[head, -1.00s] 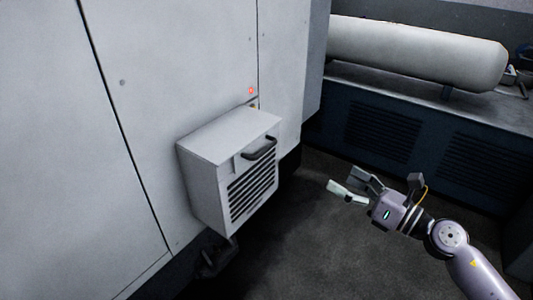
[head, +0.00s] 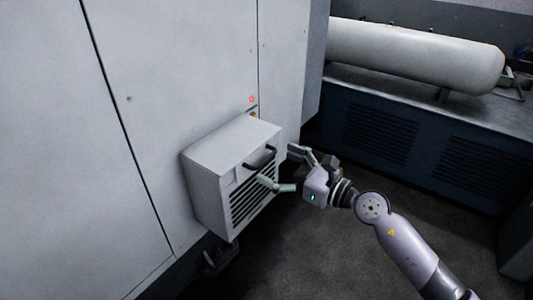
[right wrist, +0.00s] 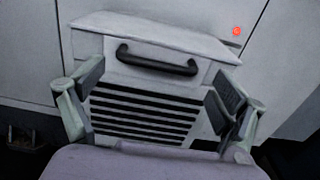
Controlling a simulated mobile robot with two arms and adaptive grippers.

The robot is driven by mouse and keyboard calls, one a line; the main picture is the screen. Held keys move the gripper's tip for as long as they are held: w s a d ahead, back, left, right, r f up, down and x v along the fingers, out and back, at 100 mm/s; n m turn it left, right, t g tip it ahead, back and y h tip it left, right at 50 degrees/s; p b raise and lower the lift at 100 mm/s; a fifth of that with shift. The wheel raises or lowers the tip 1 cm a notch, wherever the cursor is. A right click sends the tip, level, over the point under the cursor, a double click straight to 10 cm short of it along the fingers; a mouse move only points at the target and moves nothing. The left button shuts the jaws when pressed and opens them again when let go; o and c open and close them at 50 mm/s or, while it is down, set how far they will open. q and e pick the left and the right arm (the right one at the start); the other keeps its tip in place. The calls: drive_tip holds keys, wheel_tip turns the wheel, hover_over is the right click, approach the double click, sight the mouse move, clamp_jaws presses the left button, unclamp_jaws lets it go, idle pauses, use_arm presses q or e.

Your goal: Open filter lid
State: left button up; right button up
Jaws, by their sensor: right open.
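The filter box (head: 228,145) is a light grey housing on the machine's wall, with dark slots on its front. It also shows in the right wrist view (right wrist: 150,35). Its lid looks closed. A dark bar handle (head: 258,163) is near the top of the slotted front; in the right wrist view the whole handle (right wrist: 157,61) shows between and beyond the fingers. My right gripper (head: 279,167) is open and empty in front of the box, its fingers spread to either side of the slotted face (right wrist: 150,110). I cannot tell whether a finger touches the box. My left gripper is not in view.
The large grey machine panel (head: 190,60) stands behind the box, with a small red light (head: 251,99) above it. A white tank (head: 415,58) lies on a dark vented cabinet (head: 400,135) at the right. The dark floor between is clear.

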sight(268, 158)
drive_tip(key=shift+x, duration=1.85)
drive_tip(key=shift+c, duration=0.3)
drive_tip(key=shift+s+d+r, duration=0.1)
drive_tip(key=c, duration=1.4)
drive_tip(key=shift+r, duration=0.1)
